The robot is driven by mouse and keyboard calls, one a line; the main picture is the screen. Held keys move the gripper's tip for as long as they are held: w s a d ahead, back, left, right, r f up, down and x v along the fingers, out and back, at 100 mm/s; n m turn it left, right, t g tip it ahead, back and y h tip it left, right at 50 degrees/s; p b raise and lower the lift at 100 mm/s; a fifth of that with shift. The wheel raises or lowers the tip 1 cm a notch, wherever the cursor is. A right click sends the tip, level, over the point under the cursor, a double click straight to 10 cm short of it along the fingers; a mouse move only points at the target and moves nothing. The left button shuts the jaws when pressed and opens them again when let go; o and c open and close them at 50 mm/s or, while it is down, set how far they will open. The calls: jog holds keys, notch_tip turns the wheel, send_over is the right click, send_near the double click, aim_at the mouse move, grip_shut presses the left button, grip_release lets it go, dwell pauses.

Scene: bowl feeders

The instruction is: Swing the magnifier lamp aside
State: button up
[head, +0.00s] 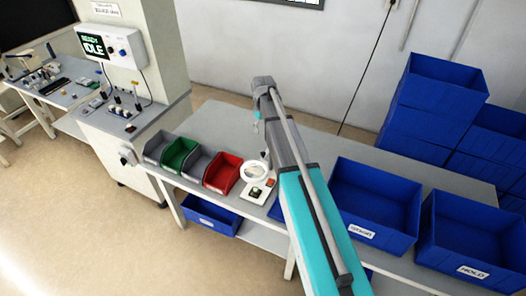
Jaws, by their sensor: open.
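The magnifier lamp (255,171) shows in the head view as a white ring with a pale lens. It stands on the grey workbench (222,127), just right of the red bin, above a white base plate (257,193) with small dark and reddish items. My teal and grey arm reaches up from the bottom right and passes close to the right of the lamp in the picture, hiding part of what lies behind it. A small grey and teal part hangs at the arm's far end, above the bench. I cannot make out my gripper's fingers.
Grey, green (177,157) and red (222,172) bins line the bench left of the lamp. Large blue crates (374,205) stand right of my arm, with more stacked behind (430,100). A white cabinet with a display (92,47) stands left. The bench behind the bins is clear.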

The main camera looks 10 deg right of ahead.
aim_at(263, 153)
jog(key=shift+f, duration=0.15)
notch_tip(263, 153, down, 14)
jog(key=b, duration=1.3)
jog(key=shift+r+b, duration=0.2)
jog(key=shift+b, duration=0.2)
jog(key=shift+c, duration=0.2)
grip_shut()
